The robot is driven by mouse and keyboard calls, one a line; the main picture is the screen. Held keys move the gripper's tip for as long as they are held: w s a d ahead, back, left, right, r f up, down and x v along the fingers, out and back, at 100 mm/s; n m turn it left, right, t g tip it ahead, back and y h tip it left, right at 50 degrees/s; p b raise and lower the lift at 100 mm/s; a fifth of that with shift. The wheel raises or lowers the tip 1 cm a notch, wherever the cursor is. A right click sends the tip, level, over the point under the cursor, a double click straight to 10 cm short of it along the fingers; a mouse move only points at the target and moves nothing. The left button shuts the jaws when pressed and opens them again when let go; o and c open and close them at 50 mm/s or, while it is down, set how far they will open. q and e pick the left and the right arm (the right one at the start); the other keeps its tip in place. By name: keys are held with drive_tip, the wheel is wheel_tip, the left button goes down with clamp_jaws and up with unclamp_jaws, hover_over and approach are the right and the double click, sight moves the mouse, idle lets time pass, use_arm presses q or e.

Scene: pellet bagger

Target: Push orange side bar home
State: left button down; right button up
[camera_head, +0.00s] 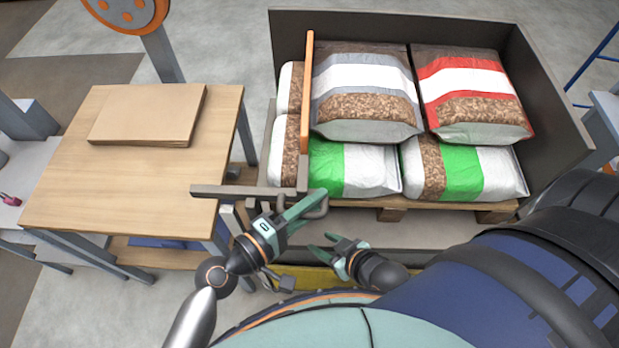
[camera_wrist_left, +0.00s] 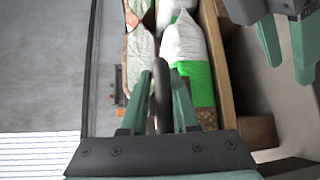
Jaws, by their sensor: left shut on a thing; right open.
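The orange side bar (camera_head: 307,95) stands as a narrow upright strip along the left of the stacked bags in the head view. A grey beam (camera_head: 235,190) crosses near its lower end and ends in a dark grey handle (camera_head: 322,208). My left gripper (camera_head: 308,207) is shut on this handle, which also shows between its green fingers in the left wrist view (camera_wrist_left: 161,92). My right gripper (camera_head: 335,246) is open and empty, lower and to the right. It also shows at the upper right of the left wrist view (camera_wrist_left: 285,45).
Bags with grey (camera_head: 365,70), red (camera_head: 470,75) and green (camera_head: 350,168) markings lie on a wooden pallet (camera_head: 440,208) inside dark walls (camera_head: 400,22). A wooden table (camera_head: 80,185) with a flat cardboard stack (camera_head: 150,120) stands left. Open floor (camera_head: 230,60) lies behind it.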

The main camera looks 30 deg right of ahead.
use_arm(q)
drive_tip(key=shift+s+f, duration=0.4)
drive_tip(key=shift+f, duration=0.15)
drive_tip(key=c, duration=0.9)
unclamp_jaws()
drive_tip(key=shift+d, duration=0.15)
drive_tip(key=shift+o, duration=0.5)
drive_tip(key=shift+w+r, duration=0.15)
drive_tip(key=shift+w+r, duration=0.1)
drive_tip(key=shift+r, duration=0.05)
drive_tip(key=b+v, duration=0.2)
drive_tip(key=v, duration=1)
drive_tip(key=shift+a, duration=0.25)
drive_tip(key=shift+r, duration=0.1)
